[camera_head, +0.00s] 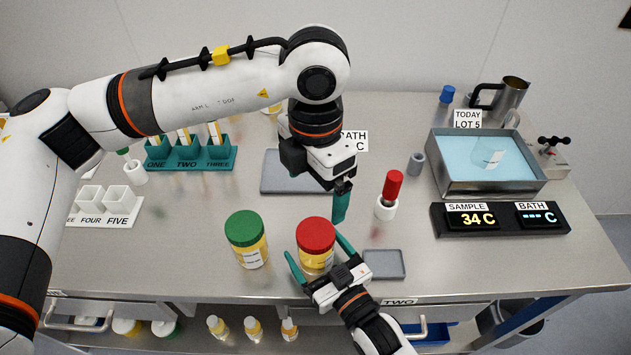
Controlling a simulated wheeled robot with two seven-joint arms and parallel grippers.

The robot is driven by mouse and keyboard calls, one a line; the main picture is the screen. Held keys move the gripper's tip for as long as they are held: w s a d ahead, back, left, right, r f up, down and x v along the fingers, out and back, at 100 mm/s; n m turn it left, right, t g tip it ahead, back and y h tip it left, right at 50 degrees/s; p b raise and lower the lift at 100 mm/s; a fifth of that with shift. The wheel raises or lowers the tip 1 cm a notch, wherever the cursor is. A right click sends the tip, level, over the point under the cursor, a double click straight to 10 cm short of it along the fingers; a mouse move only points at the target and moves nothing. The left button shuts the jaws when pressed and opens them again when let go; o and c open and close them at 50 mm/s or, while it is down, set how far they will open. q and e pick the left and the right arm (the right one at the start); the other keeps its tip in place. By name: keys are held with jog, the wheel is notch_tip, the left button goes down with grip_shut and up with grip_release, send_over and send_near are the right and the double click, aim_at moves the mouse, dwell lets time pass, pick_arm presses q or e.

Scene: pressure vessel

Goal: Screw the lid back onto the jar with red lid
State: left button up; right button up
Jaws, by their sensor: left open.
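The jar with the red lid (316,262) stands upright on the steel bench near the front, with yellow contents and a white label. The red lid (316,234) sits on its top; I cannot tell how tightly. My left gripper (341,205) points down, open and empty, above and to the right of the lid, apart from it; its fingers show nearly edge-on. My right gripper (313,246) reaches in from the front, its teal fingers either side of the jar's body. A small gap shows at the left finger, and the right finger is close to the jar.
A green-lidded jar (246,240) stands just left of the red-lidded one. A red-topped item in a white holder (386,207) and a small grey tray (384,264) are to the right. A water bath (440,180) and display (500,219) stand farther right. A grey mat (285,183) lies behind.

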jog(key=b+v, duration=0.2)
jog(key=v, duration=1)
